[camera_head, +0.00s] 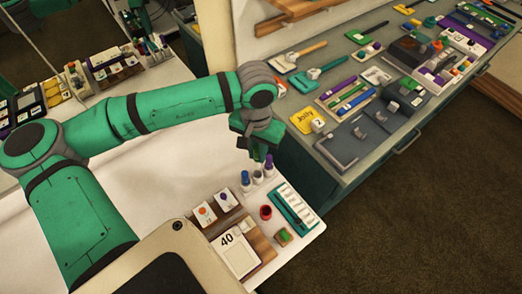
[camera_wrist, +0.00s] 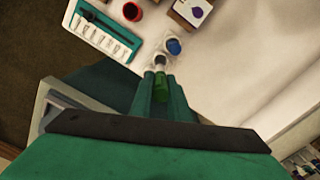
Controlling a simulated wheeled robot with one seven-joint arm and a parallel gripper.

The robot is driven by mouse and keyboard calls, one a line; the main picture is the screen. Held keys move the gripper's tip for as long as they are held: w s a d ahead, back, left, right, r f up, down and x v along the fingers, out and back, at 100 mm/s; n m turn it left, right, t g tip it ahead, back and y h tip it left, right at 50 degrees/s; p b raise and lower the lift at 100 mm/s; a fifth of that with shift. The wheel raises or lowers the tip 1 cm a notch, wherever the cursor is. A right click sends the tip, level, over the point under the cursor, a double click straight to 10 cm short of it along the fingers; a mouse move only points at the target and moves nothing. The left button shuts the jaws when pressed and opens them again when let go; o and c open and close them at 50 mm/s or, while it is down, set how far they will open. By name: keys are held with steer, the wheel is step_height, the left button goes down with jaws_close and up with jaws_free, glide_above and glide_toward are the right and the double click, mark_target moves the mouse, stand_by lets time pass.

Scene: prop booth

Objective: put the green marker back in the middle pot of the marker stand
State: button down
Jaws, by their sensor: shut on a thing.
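My gripper (camera_head: 261,160) is shut on the green marker (camera_wrist: 161,88), which shows between the fingers in the wrist view. In the head view the marker is hard to tell from the fingers. The gripper is over the marker stand, a row of small pots. The blue marker (camera_head: 245,177) is in one end pot and the purple marker (camera_head: 269,162) in the other. The middle pot (camera_head: 258,178) is just below my fingers. A pale pot with a dark opening (camera_wrist: 160,62) shows just beyond the marker; whether its tip is inside, I cannot tell. The blue marker also shows there (camera_wrist: 173,46).
A red cup (camera_head: 265,212) and a teal-edged white tray (camera_head: 308,219) stand close in front of the stand. A card marked 40 (camera_head: 239,258) and a green block (camera_head: 283,236) are nearer. A grey counter with many tools (camera_head: 350,178) is at the right.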

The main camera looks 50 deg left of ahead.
mark_target(257, 147)
steer(key=shift+f, duration=3.8)
steer(key=c, duration=1.6)
jaws_free()
step_height(257, 147, up, 11)
steer(key=shift+f, duration=0.1)
